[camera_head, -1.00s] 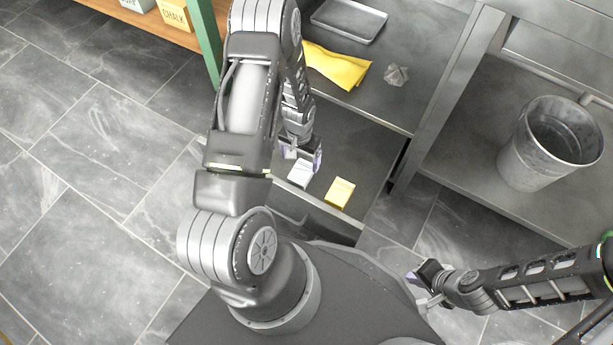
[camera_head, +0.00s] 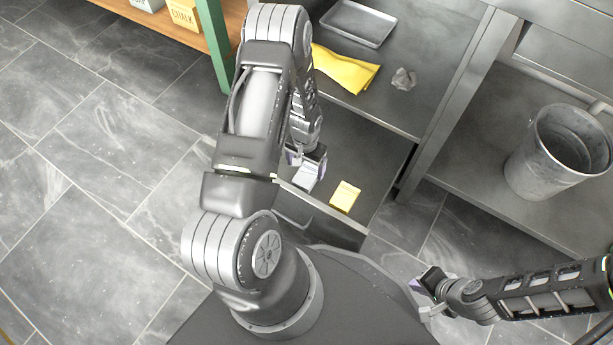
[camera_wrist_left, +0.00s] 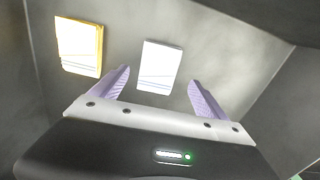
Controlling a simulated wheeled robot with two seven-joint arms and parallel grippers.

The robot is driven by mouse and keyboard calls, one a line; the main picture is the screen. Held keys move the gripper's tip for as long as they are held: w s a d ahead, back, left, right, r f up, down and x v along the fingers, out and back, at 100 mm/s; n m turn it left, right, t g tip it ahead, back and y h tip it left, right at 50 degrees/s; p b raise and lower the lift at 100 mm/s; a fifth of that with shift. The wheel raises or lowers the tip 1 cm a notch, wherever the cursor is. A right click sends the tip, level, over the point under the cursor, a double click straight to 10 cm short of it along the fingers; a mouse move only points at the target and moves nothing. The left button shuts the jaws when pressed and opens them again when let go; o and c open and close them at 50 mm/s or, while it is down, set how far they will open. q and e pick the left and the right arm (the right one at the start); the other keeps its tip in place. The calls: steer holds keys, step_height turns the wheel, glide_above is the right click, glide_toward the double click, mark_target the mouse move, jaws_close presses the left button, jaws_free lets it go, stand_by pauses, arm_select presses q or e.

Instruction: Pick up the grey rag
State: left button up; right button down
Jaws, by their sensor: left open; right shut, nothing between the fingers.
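A small crumpled grey thing (camera_head: 403,78), possibly the grey rag, lies on the steel worktop (camera_head: 385,108), right of a folded yellow cloth (camera_head: 345,70). My left gripper (camera_head: 308,163) is open over the drawer below the worktop, away from the crumpled thing. In the left wrist view, its spread fingers (camera_wrist_left: 158,80) point toward a white pad (camera_wrist_left: 160,66), with a yellow pad (camera_wrist_left: 79,46) to the left. Nothing is seen held. My right gripper (camera_head: 430,287) is shut and empty at the lower right, away from the worktop.
The open drawer (camera_head: 372,150) sticks out under the worktop. A metal tray (camera_head: 357,22) lies on the worktop at the back. A metal bucket (camera_head: 557,150) stands on a shelf at the right. A green post (camera_head: 213,45) stands left of my left arm.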

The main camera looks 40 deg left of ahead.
mark_target(306, 175)
arm_select(q)
step_height(306, 175, down, 4)
steer(key=shift+d+f+b, duration=0.1)
steer(key=shift+d+b, duration=0.05)
steer(key=shift+b, duration=0.85)
steer(key=shift+f, duration=0.45)
steer(key=c, duration=1.4)
steer(key=shift+c, duration=0.2)
step_height(306, 175, up, 10)
steer(key=p, duration=0.3)
steer(key=shift+p, duration=0.4)
